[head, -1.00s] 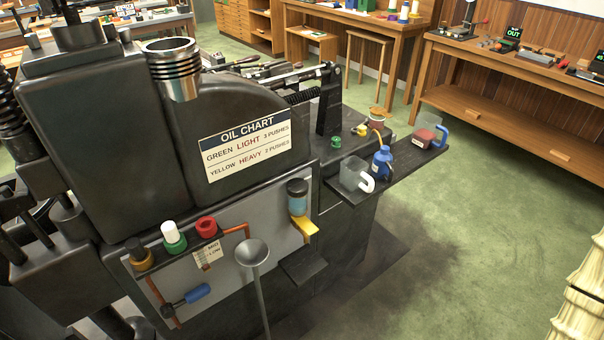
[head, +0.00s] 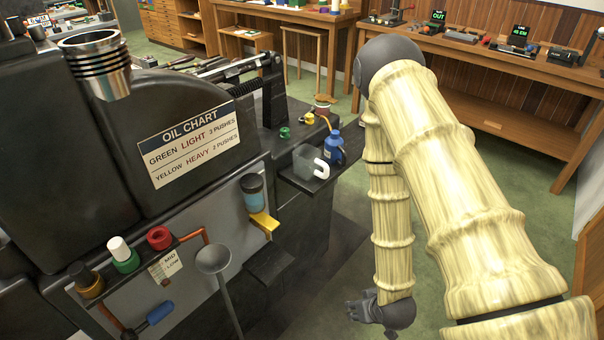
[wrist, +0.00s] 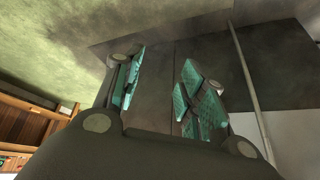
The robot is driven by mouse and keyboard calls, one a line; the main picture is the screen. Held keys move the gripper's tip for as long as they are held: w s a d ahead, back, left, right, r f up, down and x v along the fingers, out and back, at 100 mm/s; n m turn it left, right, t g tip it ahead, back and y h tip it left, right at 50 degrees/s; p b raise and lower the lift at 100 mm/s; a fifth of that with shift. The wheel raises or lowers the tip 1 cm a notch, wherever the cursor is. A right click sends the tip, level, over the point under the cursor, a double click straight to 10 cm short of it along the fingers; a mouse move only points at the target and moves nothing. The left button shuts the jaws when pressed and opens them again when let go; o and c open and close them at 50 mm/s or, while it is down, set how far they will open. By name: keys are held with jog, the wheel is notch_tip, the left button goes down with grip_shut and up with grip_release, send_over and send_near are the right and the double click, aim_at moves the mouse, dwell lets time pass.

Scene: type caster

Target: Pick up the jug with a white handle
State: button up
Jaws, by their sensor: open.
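The jug with a white handle (head: 306,163) is a clear grey container on the dark side shelf of the machine in the head view. Its white handle (head: 321,169) faces right. My gripper (head: 362,311) hangs low at the end of my arm, below and to the right of the jug and apart from it. In the wrist view my gripper (wrist: 160,85) shows teal finger pads spread apart with nothing between them. The jug is not clearly visible in the wrist view.
A blue bottle (head: 335,148) stands right behind the jug. The black machine with an oil chart (head: 189,143) fills the left. A funnel (head: 213,260) stands in front.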

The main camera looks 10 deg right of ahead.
jog(key=w+d+r+n+t+y+b, duration=0.1)
jog(key=w+r+t+b, duration=0.15)
jog(key=w+r, duration=0.4)
jog(key=w+d+r+n+t+y+b, duration=0.1)
jog(key=w+r+t+b, duration=0.15)
jog(key=w, duration=0.65)
jog(key=n+t+y+b, duration=0.3)
jog(key=t+y, duration=0.2)
send_near(326, 168)
jog(key=f, duration=0.1)
jog(key=x, duration=1)
jog(key=shift+w+d+f, duration=0.1)
jog(key=shift+w+d, duration=0.05)
jog(key=shift+w, duration=0.25)
jog(key=shift+c, duration=0.2)
grip_shut()
